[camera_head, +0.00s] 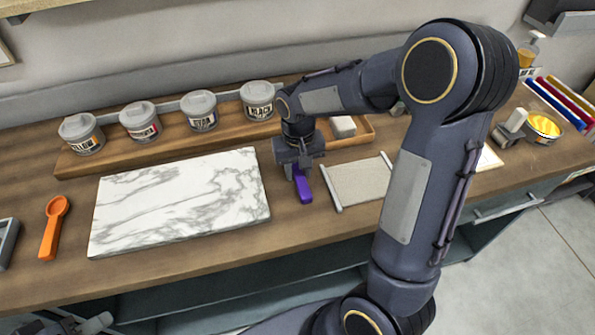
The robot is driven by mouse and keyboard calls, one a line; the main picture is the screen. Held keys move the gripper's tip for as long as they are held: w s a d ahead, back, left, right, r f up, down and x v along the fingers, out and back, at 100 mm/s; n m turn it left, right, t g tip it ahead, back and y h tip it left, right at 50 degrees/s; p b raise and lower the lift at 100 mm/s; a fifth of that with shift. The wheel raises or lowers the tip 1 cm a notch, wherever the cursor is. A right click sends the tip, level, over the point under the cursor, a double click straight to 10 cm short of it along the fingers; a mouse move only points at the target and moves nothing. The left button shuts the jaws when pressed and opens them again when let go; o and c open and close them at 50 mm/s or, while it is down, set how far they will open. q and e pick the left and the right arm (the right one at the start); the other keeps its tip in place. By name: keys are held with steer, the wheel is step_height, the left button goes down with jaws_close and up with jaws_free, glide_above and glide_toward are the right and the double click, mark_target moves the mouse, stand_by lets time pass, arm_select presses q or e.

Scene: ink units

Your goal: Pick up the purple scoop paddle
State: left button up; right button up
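The purple scoop paddle (304,189) is on the wooden counter, between the marble slab and a small beige mat. Its near end shows; its far end is hidden under my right gripper. My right gripper (296,173) points down over that far end, with its fingers at the paddle. The fingertips are too small and covered to tell whether they are closed on it, or whether the paddle is touching the counter. Part of my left arm's end (80,325) shows at the bottom left edge, mostly cut off.
A white marble slab (180,200) lies left of the paddle, the beige mat (358,181) right. Several lidded ink tins (200,111) stand on a wooden rack behind. An orange scoop (53,230) lies at far left. A yellow ink tin (543,128) stands at right.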

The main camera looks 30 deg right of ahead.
jaws_close()
steer(key=shift+r, duration=0.1)
steer(key=shift+r, duration=0.25)
step_height(320, 180, up, 2)
steer(key=shift+r, duration=0.1)
steer(key=s+d+r+b, duration=0.1)
steer(key=s+d+r, duration=0.5)
steer(key=s+r, duration=0.4)
steer(key=shift+s+d, duration=0.4)
steer(key=shift+s, duration=0.75)
